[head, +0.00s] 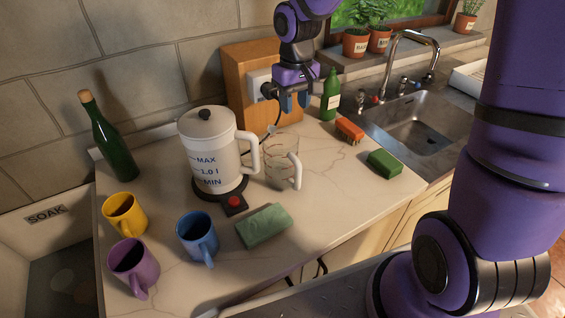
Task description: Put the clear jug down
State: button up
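The clear jug (279,165) is see-through with red markings and a pale handle on its right side. It is upright and appears to stand on the pale counter (335,205), right of the white kettle (207,150). My gripper (295,106) points down above and behind the jug in the picture, in front of the wooden board. Its two blue fingers are apart with nothing seen between them, and they do not touch the jug.
Yellow (124,214), purple (134,268) and blue (197,236) mugs stand at the front left. A green sponge (263,226) lies before the jug. A green block (384,163), an orange brush (349,131) and a green bottle (331,95) are near the sink (425,120).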

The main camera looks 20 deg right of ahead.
aim_at(294, 131)
notch_tip(294, 131, down, 10)
jog(key=shift+d+f, duration=0.1)
jog(key=shift+f, duration=0.05)
dwell(0.5)
grip_shut()
